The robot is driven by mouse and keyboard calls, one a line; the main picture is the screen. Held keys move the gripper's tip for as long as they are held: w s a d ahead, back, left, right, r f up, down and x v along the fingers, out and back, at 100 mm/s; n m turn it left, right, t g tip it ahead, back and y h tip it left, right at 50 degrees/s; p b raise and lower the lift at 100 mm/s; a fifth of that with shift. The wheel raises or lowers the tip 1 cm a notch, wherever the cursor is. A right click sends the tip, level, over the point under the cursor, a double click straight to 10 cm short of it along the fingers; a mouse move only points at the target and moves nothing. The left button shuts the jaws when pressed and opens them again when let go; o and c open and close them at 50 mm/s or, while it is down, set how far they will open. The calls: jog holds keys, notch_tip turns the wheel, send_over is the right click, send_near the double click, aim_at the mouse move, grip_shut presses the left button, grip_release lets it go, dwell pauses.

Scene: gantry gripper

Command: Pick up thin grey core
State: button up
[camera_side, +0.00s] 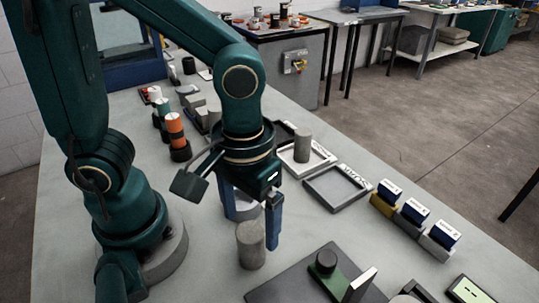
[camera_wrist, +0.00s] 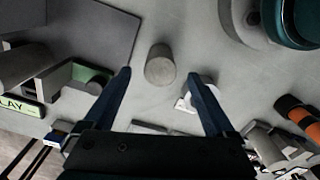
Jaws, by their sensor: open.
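A plain grey cylinder (camera_side: 251,247) stands upright on the bench, just in front of my gripper in the side view. In the wrist view this grey cylinder (camera_wrist: 160,67) shows between and slightly beyond the fingertips. A second grey cylinder (camera_side: 302,146) stands in a light frame-like tray (camera_side: 318,159). I cannot tell for sure which one is the thin grey core. My gripper (camera_side: 254,229) points down with its blue fingers apart and empty. The wrist view shows both fingers of my gripper (camera_wrist: 159,75) wide open. Whether they reach down beside the cylinder is unclear.
A dark flat plate (camera_side: 285,284) with a green fixture (camera_side: 328,275) lies at the front. An empty dark tray (camera_side: 338,188) is behind. Blue-and-white boxes (camera_side: 413,212) line the right edge. An orange-banded cylinder (camera_side: 175,131) stands left. Bench around the near cylinder is partly clear.

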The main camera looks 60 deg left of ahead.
aim_at(251, 231)
jog(key=shift+f, duration=2.4)
grip_shut()
jog(key=shift+r, duration=0.15)
